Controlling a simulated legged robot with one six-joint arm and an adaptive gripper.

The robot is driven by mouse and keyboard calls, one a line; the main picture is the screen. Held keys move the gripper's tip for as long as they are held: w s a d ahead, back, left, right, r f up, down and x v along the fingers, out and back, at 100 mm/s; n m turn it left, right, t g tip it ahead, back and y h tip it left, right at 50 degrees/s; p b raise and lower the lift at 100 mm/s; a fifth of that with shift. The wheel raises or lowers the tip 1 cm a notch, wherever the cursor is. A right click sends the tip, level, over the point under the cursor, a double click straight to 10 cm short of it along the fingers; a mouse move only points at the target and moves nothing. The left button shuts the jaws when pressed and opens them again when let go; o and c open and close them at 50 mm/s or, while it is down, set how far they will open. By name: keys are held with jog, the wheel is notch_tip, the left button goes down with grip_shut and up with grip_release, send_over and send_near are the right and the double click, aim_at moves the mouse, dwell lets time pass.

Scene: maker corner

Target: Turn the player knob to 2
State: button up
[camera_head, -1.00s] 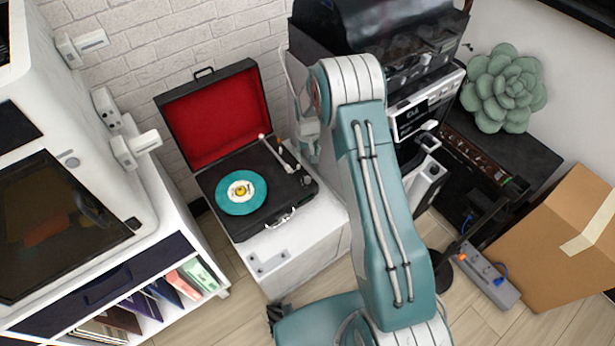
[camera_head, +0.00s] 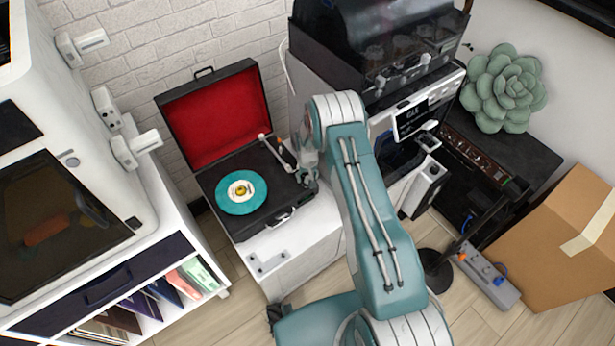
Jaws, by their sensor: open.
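The record player (camera_head: 228,170) is an open black suitcase with a red-lined lid, standing on a white cabinet. A teal record (camera_head: 241,192) lies on its platter. The tonearm (camera_head: 277,153) is at the deck's right side. My gripper (camera_head: 307,179) is small in view at the right edge of the deck, close to the front right corner where the knob was visible before. The gripper covers the knob, so its setting cannot be read. I cannot tell whether the fingers touch it. The gripper is open.
A white machine with a display (camera_head: 411,118) stands right of the player, under a dark-lidded turntable (camera_head: 385,50). A green succulent (camera_head: 503,88), a cardboard box (camera_head: 560,240) and a power strip (camera_head: 489,276) are farther right. A white shelf unit (camera_head: 172,240) stands left.

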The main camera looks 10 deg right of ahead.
jog(key=shift+f, duration=0.1)
jog(key=shift+c, duration=0.4)
grip_shut()
